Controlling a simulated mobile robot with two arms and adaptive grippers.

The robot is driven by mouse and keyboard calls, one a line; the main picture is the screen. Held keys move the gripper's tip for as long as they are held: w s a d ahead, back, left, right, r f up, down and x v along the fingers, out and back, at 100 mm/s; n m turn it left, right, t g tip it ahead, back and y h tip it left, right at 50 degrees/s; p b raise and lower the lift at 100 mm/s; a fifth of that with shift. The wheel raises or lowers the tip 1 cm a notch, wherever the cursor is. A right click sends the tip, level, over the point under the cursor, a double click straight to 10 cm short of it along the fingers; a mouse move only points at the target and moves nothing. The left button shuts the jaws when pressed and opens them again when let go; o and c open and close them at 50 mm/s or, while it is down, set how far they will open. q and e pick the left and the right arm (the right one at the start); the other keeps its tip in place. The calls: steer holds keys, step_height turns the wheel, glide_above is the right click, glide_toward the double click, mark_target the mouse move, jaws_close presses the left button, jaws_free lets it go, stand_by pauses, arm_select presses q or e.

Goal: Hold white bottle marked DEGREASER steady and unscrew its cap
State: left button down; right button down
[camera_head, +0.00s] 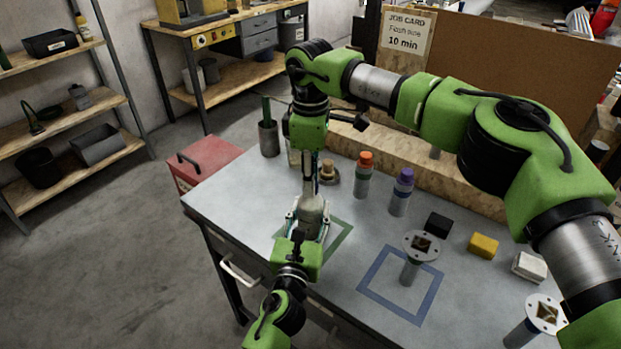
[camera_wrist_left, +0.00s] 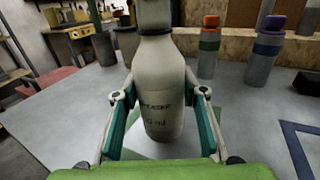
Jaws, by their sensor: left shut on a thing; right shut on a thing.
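My left gripper (camera_head: 308,212) is shut on the bottle's body, one finger on each side. My right gripper (camera_head: 308,178) comes down from above and is shut around the bottle's top. The cap is mostly hidden by its fingers, and the bottle's top is cut off in the left wrist view.
Behind stand an orange-capped bottle (camera_head: 364,176) and a purple-capped bottle (camera_head: 401,192). Black (camera_head: 437,224), yellow (camera_head: 483,245) and white blocks (camera_head: 528,266) lie to the right. A grey cup (camera_head: 268,139) is at the back left.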

steer(key=n, duration=1.7)
steer(key=shift+n, duration=0.3)
arm_select(q)
steer(key=shift+f, duration=0.1)
arm_select(e)
steer(key=n, duration=0.3)
steer(key=shift+r+n, duration=0.1)
steer(key=shift+n, duration=0.2)
steer(key=n, duration=1.2)
steer(key=shift+a, duration=0.1)
steer(key=n, duration=0.7)
steer(key=shift+s, duration=0.1)
steer(key=n, duration=0.7)
steer(key=shift+n, duration=0.3)
steer(key=n, duration=0.5)
